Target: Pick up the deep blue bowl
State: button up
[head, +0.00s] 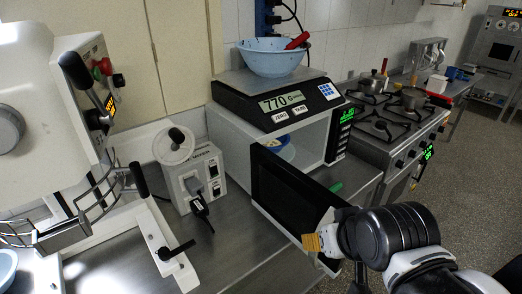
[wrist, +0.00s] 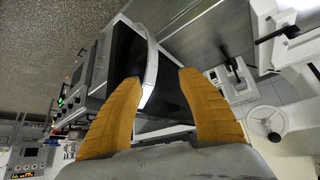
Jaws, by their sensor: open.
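A deep blue bowl (head: 285,152) with pale contents sits inside the open microwave (head: 232,130); the microwave's door hides part of it. A larger light blue bowl (head: 270,62) stands on the scale on top, with a red-handled tool in it. My gripper (head: 312,243) is in front of the open black door (head: 285,190), near its right edge, well apart from both bowls. In the wrist view my gripper (wrist: 158,77) is open, and the door's white edge (wrist: 150,72) shows between the fingers. I cannot tell whether the fingers touch it. No bowl is clear in the wrist view.
A scale (head: 275,100) reading 770 rests on the microwave. A white machine (head: 192,175) stands left on the steel counter, beside a large mixer (head: 45,85). A gas stove (head: 395,120) with pots is at right. Open floor lies at far right.

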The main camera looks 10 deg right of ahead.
aim_at(270, 144)
jog(key=i+l+z, duration=0.45)
jog(key=l, duration=0.25)
jog(key=i+l+z, duration=0.2)
jog(key=i+j, duration=0.1)
